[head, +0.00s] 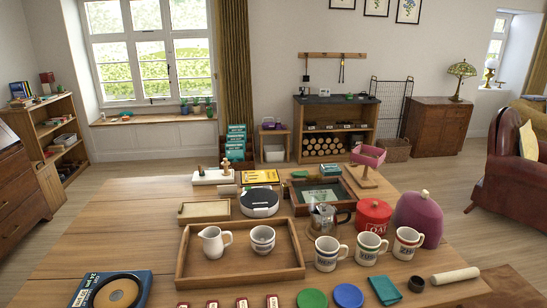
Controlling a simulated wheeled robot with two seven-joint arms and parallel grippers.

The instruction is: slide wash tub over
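The likeliest wash tub is a white tub (274,153) at the back, low down beneath a small wooden stand (289,146). It is small and far off, so I cannot be sure what it is. Part of it is hidden by the stand. Neither of my grippers is in view, and nothing is seen touching the tub.
A wooden table (120,230) fills the foreground. It carries a tray (240,277) with a white jug (214,242), several mugs, a red tin (373,216) and a purple cosy (418,219). Green-blue boxes (236,142) stand left of the stand; a log shelf (336,128) stands right.

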